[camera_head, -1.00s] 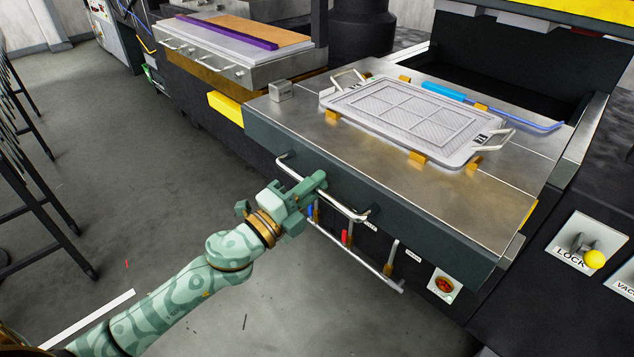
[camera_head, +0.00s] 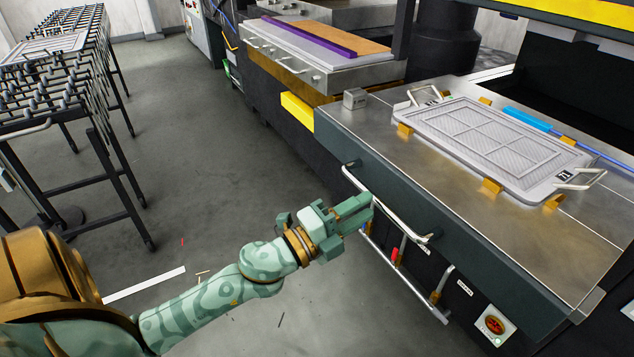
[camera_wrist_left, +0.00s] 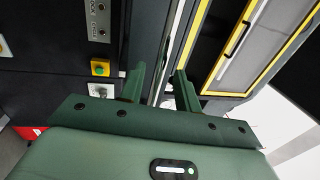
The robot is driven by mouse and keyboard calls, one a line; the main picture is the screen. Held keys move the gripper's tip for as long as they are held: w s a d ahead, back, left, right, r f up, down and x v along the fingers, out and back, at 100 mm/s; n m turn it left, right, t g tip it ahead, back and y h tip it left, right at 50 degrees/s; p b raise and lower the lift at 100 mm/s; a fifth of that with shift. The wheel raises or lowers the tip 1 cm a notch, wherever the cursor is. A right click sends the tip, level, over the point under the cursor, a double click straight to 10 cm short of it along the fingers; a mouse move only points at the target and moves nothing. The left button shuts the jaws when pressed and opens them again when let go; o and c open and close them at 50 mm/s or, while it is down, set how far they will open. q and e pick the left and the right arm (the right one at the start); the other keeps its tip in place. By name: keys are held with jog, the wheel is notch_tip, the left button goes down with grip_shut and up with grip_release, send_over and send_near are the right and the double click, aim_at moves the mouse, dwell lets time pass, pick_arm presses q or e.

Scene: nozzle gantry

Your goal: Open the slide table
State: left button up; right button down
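The slide table (camera_head: 440,185) has a bare metal top and a dark green front, with a curved metal handle bar (camera_head: 402,222) along that front. A grey framed plate (camera_head: 495,145) with two end handles lies on top between orange blocks. My left gripper (camera_head: 364,205) is at the far part of the handle. In the left wrist view its two fingers (camera_wrist_left: 160,88) stand apart, with a shiny upright bar, apparently the handle, between or just beyond them. Whether they touch it cannot be told. My right gripper is not in view.
A thin lower rail (camera_head: 400,280) with coloured pieces hangs below the handle. A red button (camera_head: 495,325) sits on the lower front. A yellow block (camera_head: 297,108) is beside the table's far corner.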

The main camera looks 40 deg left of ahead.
pick_arm(q)
jog(key=b+v, duration=0.1)
jog(key=v, duration=1.1)
jog(key=shift+s, duration=0.1)
